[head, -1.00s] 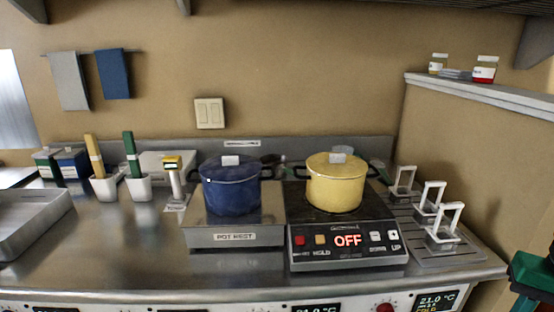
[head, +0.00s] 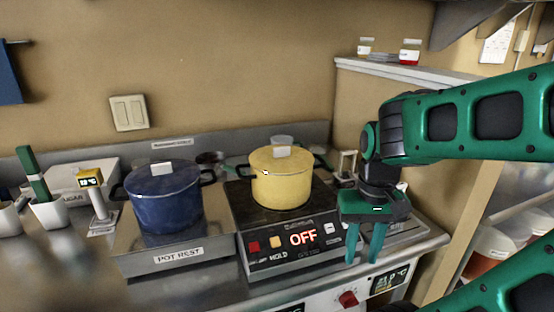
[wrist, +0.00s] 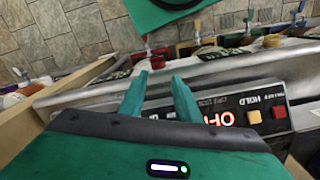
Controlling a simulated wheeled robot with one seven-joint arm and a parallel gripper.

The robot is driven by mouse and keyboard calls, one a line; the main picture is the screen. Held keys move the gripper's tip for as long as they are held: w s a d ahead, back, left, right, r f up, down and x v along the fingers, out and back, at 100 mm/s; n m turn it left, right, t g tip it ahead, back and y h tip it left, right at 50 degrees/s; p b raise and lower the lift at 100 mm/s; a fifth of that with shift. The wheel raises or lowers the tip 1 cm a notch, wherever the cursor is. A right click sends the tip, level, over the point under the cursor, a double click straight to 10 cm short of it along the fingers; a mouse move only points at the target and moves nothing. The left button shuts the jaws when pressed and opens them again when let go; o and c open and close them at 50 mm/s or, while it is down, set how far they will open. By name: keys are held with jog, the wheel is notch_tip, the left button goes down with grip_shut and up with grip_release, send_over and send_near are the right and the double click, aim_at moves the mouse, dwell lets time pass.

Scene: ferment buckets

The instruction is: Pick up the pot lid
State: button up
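Two lidded pots are in the head view. The blue pot (head: 166,205) stands on the pot rest, and its blue lid (head: 160,176) has a pale block knob. The yellow pot (head: 281,187) stands on the hot plate, and its yellow lid (head: 262,162) also has a pale knob. Both lids sit on their pots. My gripper (head: 363,258) points down at the counter's front edge, right of and below the yellow pot. Its fingers are apart with nothing between them. The wrist view shows the fingers (wrist: 160,84) apart and empty, and no lid.
The hot plate (head: 262,269) reads OFF. The pot rest (head: 180,254) is left of it. A thermometer-like stand (head: 99,212) and a green-handled utensil (head: 34,174) are further left. A shelf (head: 425,72) with jars is at the back right. White-lidded buckets (head: 490,245) stand at the right.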

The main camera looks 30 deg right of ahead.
notch_tip(320, 180, up, 2)
jog(key=r+n, duration=0.1)
notch_tip(320, 180, up, 22)
jog(key=n, duration=2.1)
send_over(282, 154)
jog(key=shift+w+d+f, duration=0.1)
jog(key=shift+w+f, duration=0.05)
jog(key=shift+f, duration=2.25)
jog(key=shift+w+d+f, duration=0.1)
jog(key=shift+w+f, duration=0.05)
jog(key=shift+f, duration=2.2)
grip_shut()
